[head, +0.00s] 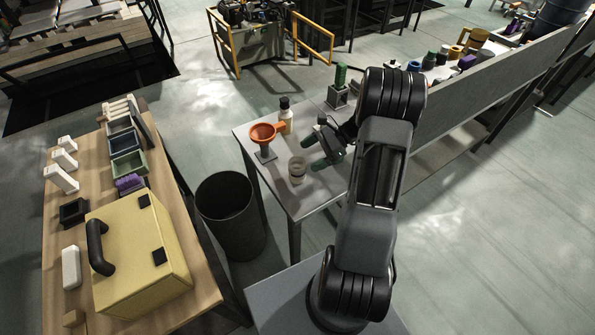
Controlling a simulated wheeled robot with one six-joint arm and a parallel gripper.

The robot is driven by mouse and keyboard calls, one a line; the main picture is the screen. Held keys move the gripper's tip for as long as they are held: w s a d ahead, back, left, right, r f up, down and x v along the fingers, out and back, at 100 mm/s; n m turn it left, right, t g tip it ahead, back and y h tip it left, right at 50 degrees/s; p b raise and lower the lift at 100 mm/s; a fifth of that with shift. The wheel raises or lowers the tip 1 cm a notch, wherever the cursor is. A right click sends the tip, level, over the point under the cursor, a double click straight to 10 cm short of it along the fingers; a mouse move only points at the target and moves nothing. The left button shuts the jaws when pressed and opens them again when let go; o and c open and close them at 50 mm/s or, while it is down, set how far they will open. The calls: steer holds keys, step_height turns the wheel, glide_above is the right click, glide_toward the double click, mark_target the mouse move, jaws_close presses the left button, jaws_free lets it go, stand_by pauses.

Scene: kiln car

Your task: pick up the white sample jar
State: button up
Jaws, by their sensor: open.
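A small whitish jar (297,172) with a darker band stands upright near the front of the grey table. It appears to be the white sample jar. My gripper (313,153) is open, with dark greenish fingers, just above and to the right of the jar in the picture. No jar shows between the fingers. The exact gap between fingers and jar is hard to judge from this view.
An orange funnel (264,133) on a stand and a dark-capped bottle (285,117) are behind the jar. A green item in a holder (339,88) stands farther back. A dark bin (230,215) and a wooden table (60,222) with a yellow case (140,255) are left.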

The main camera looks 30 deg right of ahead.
mark_target(297, 163)
steer(key=shift+w+a+f+m+t+y+p, duration=0.15)
steer(key=shift+w+a+f+m+t+p, duration=0.2)
steer(key=shift+a+f, duration=0.45)
steer(key=shift+w+a+f+m+t+y+p, duration=0.2)
steer(key=shift+w+a+f+m+p, duration=0.35)
steer(key=shift+f, duration=0.35)
steer(key=shift+w+a+f+m+t+y+p, duration=0.2)
steer(key=shift+w+a+f+t+p, duration=0.1)
steer(key=shift+a+f, duration=0.5)
steer(key=shift+d, duration=0.1)
steer(key=c, duration=1.3)
